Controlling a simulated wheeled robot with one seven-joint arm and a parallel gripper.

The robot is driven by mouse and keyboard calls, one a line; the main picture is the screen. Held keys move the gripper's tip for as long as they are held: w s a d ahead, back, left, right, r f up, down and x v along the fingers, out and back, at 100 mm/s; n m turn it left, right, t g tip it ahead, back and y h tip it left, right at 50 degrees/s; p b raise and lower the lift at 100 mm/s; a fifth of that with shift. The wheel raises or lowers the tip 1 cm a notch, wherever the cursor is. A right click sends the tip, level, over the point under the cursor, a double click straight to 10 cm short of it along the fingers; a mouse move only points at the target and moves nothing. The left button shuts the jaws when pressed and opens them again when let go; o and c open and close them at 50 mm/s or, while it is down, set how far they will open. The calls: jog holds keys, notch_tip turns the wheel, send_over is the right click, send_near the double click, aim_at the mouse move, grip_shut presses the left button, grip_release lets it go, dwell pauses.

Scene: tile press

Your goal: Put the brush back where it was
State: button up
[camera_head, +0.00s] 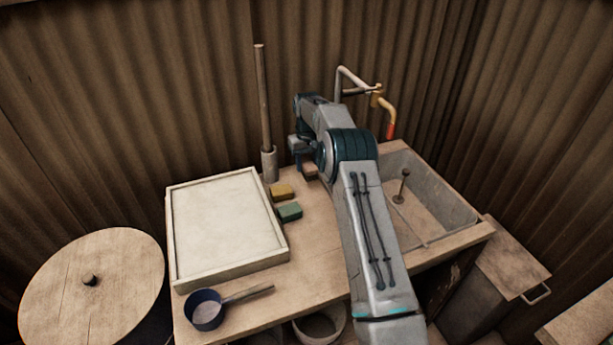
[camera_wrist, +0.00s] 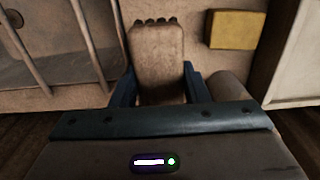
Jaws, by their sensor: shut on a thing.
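My gripper (camera_wrist: 158,88) is shut on the brush (camera_wrist: 157,58), a tan block with dark bristle tufts at its far end in the wrist view. The blue fingers sit on either side of it. In the head view my gripper (camera_head: 300,152) points down at the back of the wooden table, between the pole's holder and the sink. The brush shows there as a small brown block (camera_head: 310,171) below the fingers, partly hidden by my arm. Whether it touches the table top is hard to tell.
The grey holder (camera_head: 270,164) with an upright pole (camera_head: 262,95) stands just left of my gripper. Yellow (camera_head: 282,191) and green (camera_head: 289,212) blocks lie beside the framed tray (camera_head: 178,226). The sink (camera_head: 455,203) is at right; a blue pan (camera_head: 205,310) is in front.

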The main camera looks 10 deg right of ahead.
aim_at(307, 185)
jog(key=shift+f+p, duration=0.35)
jog(key=shift+f, duration=2.55)
jog(key=shift+f, duration=0.2)
jog(key=o, duration=1)
jog(key=shift+r, duration=0.15)
